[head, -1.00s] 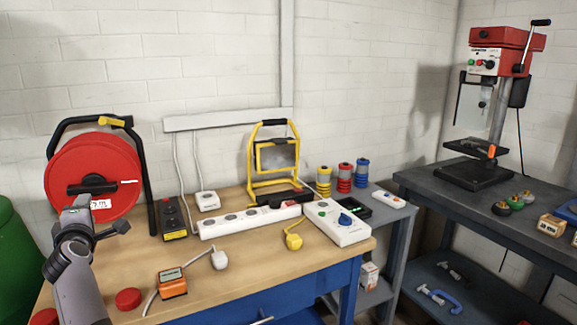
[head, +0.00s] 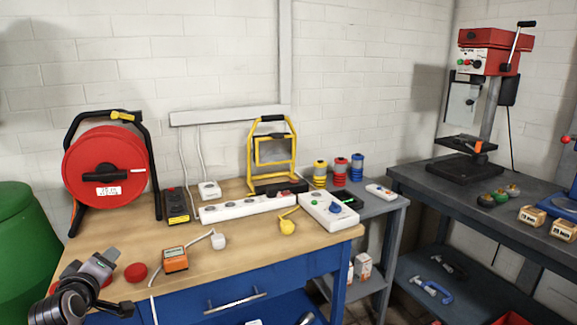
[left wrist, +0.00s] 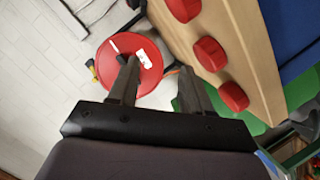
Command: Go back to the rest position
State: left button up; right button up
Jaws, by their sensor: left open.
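My left gripper (head: 104,263) is at the lower left in the head view, by the front left corner of the wooden workbench (head: 225,255), partly covering some red round caps. In the left wrist view my left gripper (left wrist: 158,72) has its two dark fingers spread apart with nothing between them. Beyond them is the red cable reel (left wrist: 128,65), which stands upright at the back left of the bench in the head view (head: 105,165). My right gripper is not in view.
A red cap (head: 135,272) and an orange meter (head: 175,259) lie near the bench front. Power strips (head: 247,207) and a yellow work lamp (head: 272,160) stand behind. A green barrel (head: 15,235) is at left; a drill press (head: 485,100) is at right.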

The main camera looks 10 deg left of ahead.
pick_arm(q)
jog(key=s+d+f+m+g+h, duration=0.45)
jog(key=s+d+f+m, duration=0.55)
jog(key=s+d+f, duration=0.4)
jog(key=s+d+f+m+g+h, duration=0.1)
jog(key=s+d+m+g, duration=0.25)
jog(key=s, duration=0.55)
jog(key=s+d+f+m+g, duration=0.15)
jog(key=s+d, duration=0.35)
jog(key=s, duration=0.5)
jog(key=w+d+f+t+h+p, duration=0.1)
jog(key=w+d+f+t+h, duration=0.1)
jog(key=w+f+t, duration=0.4)
jog(key=shift+w+d+f+m, duration=0.25)
jog(key=shift+w+f+m, duration=0.15)
jog(key=shift+w+f, duration=0.1)
jog(key=shift+c, duration=0.6)
jog(key=shift+a, duration=0.1)
